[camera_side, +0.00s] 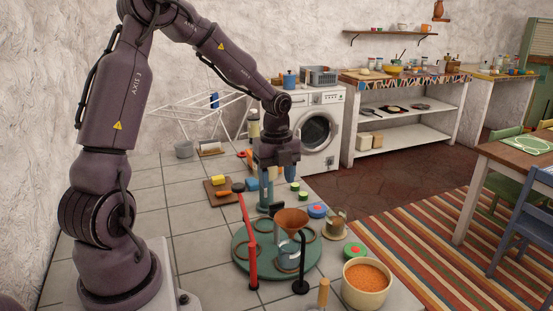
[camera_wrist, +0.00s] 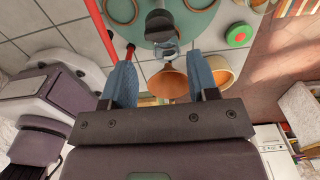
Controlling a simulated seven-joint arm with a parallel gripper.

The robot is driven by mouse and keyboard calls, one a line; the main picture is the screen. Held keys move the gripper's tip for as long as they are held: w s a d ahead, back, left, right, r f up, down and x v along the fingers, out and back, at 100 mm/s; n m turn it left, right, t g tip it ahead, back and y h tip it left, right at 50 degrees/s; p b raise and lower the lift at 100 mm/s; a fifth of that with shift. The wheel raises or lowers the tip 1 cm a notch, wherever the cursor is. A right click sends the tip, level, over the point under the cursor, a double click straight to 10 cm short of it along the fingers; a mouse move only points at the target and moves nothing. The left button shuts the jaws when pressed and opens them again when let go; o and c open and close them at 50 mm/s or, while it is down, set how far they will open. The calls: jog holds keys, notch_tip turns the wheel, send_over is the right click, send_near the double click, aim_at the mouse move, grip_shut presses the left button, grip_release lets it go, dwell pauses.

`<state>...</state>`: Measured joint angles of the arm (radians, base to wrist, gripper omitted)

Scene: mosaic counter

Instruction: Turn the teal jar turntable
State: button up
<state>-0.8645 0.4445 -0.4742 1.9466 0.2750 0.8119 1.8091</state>
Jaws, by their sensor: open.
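The teal turntable (camera_side: 247,256) lies on the tiled counter and carries several brown rings and a clear jar (camera_side: 288,257). A copper funnel (camera_side: 291,218) sits above the jar. A black-topped part (camera_side: 277,208) stands at the turntable's back edge. My gripper (camera_side: 267,198) points down behind the turntable, its blue fingers apart and apparently empty. In the wrist view, the fingers (camera_wrist: 161,84) are open, with the teal turntable (camera_wrist: 197,22) beyond them at the top. A black-capped grey part (camera_wrist: 160,28) shows there. Whether a finger touches anything is unclear.
A red post (camera_side: 248,240) and a black post (camera_side: 301,262) stand by the turntable. A bowl of orange grains (camera_side: 367,282), a glass mug (camera_side: 337,220) and coloured lids (camera_side: 317,210) lie to the right. A board with a yellow item (camera_side: 219,180) is behind. The front-left tiles are clear.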

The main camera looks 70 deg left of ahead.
notch_tip(320, 180, up, 5)
jog(key=shift+r, duration=0.15)
dwell(0.4)
jog(key=s+d+r+n+t, duration=0.2)
jog(key=s+d+r+n, duration=0.3)
jog(key=s+d+n, duration=0.2)
jog(key=s+d+r+n+t, duration=0.3)
jog(key=s+d+r+n, duration=0.2)
jog(key=d+n, duration=0.5)
jog(key=shift+s+r+n+t, duration=0.3)
jog(key=shift+s+n, duration=0.2)
jog(key=shift+s, duration=0.45)
